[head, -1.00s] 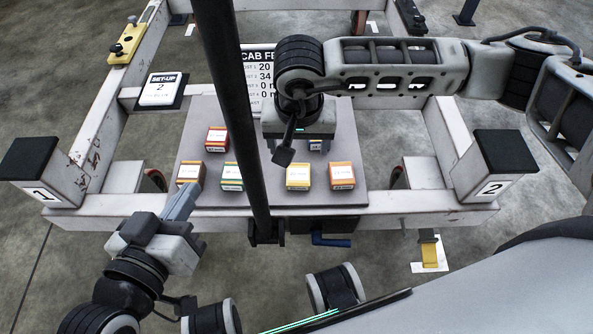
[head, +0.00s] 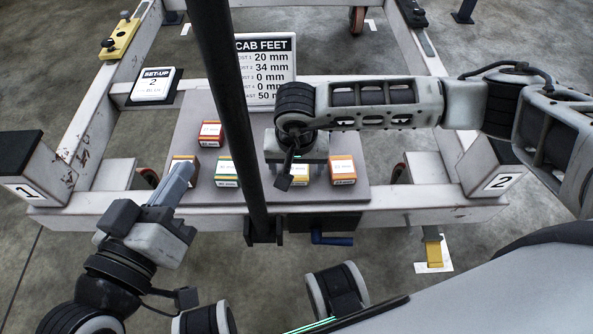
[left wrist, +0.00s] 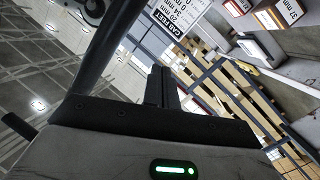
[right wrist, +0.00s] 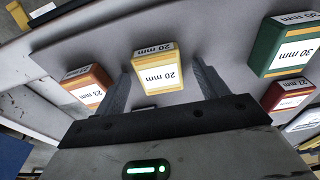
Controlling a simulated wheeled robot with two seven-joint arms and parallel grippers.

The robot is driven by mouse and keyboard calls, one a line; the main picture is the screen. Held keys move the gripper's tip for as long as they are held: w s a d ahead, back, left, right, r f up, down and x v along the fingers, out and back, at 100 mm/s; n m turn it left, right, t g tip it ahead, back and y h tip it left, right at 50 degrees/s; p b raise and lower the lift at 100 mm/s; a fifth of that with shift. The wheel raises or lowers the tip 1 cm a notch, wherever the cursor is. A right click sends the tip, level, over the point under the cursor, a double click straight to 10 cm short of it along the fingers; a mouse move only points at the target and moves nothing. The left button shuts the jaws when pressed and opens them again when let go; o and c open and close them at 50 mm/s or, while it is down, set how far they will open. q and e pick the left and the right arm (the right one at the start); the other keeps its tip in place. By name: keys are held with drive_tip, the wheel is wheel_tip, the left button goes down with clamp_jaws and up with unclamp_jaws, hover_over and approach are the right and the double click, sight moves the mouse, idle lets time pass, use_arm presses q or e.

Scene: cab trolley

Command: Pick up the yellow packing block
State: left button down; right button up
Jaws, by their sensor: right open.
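The yellow packing block (head: 299,181), labelled 20 mm, lies on the grey board and is partly hidden under my right gripper (head: 297,160) in the head view. In the right wrist view the yellow block (right wrist: 158,75) shows between the two fingers of my open right gripper, with a gap on each side. My left gripper (head: 182,178) is shut, its fingers together and holding nothing I can see. It is in front of the orange-brown block (head: 190,160) at the board's left.
Close to the yellow block are an orange block (head: 343,170) and a green block (head: 228,172); a red block (head: 210,134) lies further back. A black upright post (head: 240,120) stands between my grippers. The CAB FEET sign (head: 268,70) stands behind the board (head: 370,193).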

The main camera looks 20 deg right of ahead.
drive_tip(key=c, duration=1.1)
drive_tip(key=shift+r, duration=0.1)
